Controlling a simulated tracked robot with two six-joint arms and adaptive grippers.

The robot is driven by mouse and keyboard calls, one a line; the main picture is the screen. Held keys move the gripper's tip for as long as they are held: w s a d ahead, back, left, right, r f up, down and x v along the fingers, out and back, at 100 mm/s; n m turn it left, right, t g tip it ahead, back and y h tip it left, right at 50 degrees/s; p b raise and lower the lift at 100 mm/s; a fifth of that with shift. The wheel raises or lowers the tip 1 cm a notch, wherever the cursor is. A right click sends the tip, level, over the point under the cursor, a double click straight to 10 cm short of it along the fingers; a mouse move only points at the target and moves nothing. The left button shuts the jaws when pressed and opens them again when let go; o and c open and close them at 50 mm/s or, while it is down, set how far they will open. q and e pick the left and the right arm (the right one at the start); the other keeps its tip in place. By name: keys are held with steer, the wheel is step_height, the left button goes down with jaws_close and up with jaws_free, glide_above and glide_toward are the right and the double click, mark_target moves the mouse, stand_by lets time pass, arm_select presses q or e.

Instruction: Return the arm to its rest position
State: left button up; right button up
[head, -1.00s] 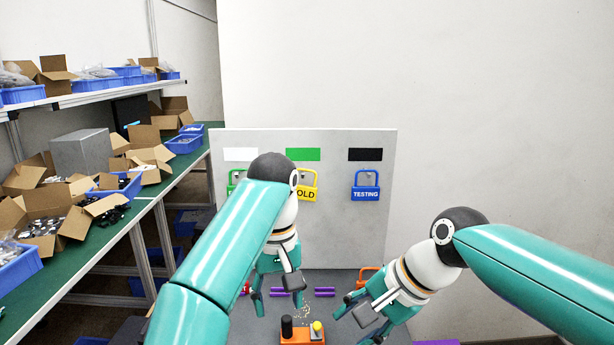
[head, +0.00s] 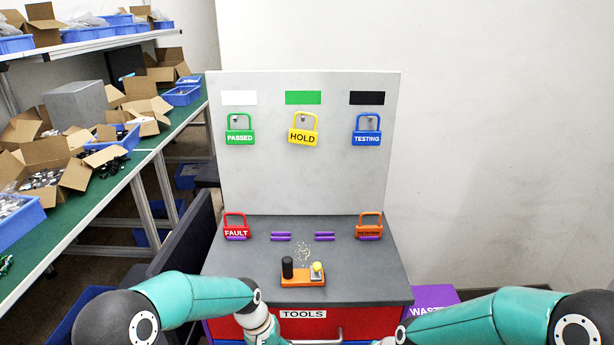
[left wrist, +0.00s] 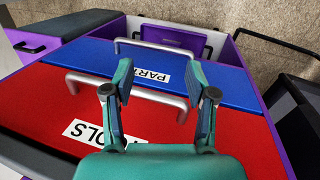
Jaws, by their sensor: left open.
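My left arm (head: 195,298) is folded low at the bottom left of the head view, its wrist running out at the bottom edge in front of the cabinet. In the left wrist view my left gripper (left wrist: 158,78) is open and empty, its fingers apart above the red drawer front (left wrist: 75,95) and blue drawer front (left wrist: 215,85). I cannot tell whether it touches a drawer handle (left wrist: 150,92). My right arm (head: 490,318) is low at the bottom right of the head view; its gripper is out of the picture.
A grey cabinet top (head: 240,265) holds an orange block (head: 302,281) with a black knob and yellow button, a red FAULT padlock (head: 236,233) and an orange padlock (head: 369,232). Green (head: 240,136), yellow (head: 303,136) and blue (head: 366,137) padlocks hang on the panel (head: 300,180). A purple waste bin (head: 435,297) stands right.

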arm_select(q)
steer(key=s+a+f, duration=0.1)
steer(key=s+f, duration=0.3)
steer(key=s, duration=0.4)
steer(key=s+a+f+b, duration=0.1)
steer(key=s+f, duration=0.3)
steer(key=s, duration=0.4)
steer(key=s+a+f+n+h, duration=0.1)
steer(key=s+f, duration=0.3)
steer(key=s, duration=0.4)
steer(key=shift+a+f+t, duration=0.2)
steer(key=shift+a+t, duration=0.2)
steer(key=shift+a, duration=0.5)
arm_select(e)
steer(key=s+d+f+n+g, duration=0.1)
steer(key=s+f+n, duration=0.2)
steer(key=s+f, duration=1.2)
steer(key=shift+s+d+f+n, duration=0.3)
steer(key=shift+s+f, duration=0.05)
steer(key=shift+s, duration=0.6)
